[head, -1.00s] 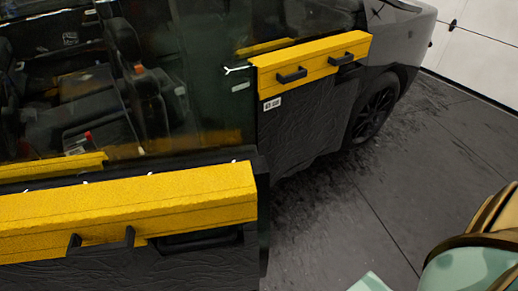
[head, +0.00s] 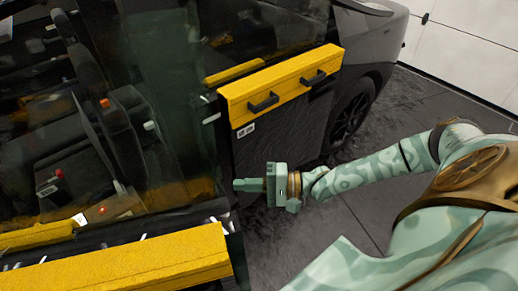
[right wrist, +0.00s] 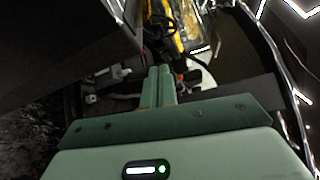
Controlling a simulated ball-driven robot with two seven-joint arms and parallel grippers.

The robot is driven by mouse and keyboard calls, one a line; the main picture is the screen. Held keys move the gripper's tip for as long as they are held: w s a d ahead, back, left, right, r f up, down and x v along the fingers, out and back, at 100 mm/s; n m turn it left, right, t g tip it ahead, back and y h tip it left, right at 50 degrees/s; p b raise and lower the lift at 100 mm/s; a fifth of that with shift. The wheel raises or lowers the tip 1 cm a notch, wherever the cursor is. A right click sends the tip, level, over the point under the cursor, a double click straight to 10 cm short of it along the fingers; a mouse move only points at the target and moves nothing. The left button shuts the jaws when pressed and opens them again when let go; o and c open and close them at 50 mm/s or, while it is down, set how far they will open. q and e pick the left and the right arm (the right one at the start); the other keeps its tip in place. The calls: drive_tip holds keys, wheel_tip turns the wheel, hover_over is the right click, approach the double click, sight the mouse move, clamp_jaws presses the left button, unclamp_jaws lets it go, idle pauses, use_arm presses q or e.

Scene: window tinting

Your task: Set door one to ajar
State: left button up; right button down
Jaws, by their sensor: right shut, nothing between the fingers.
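The car's far door (head: 285,125) is dark, with a yellow strip (head: 285,82) along its top, two black handles (head: 263,102) and a small white label (head: 245,130). A nearer door with a yellow strip (head: 120,262) fills the lower left. I cannot tell which is door one. My right gripper (head: 240,185) is shut and empty, its tips pointing left near the gap between the doors; contact is unclear. In the right wrist view its fingers (right wrist: 157,84) are pressed together beside a dark panel (right wrist: 60,50). My left gripper is out of view.
Behind the glass are dark seats and the car's interior (head: 90,130). A steering wheel (right wrist: 160,25) shows in the right wrist view. The front wheel (head: 350,115) stands beyond the far door. Dark floor (head: 390,120) is open to the right, before a white wall (head: 470,50).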

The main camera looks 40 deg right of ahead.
drive_tip(key=a, duration=0.1)
drive_tip(key=a+p, duration=0.1)
drive_tip(key=a, duration=0.1)
drive_tip(key=s+a, duration=0.1)
drive_tip(key=shift+s+a+r, duration=0.1)
drive_tip(key=shift+a+r, duration=0.15)
drive_tip(key=shift+a, duration=0.1)
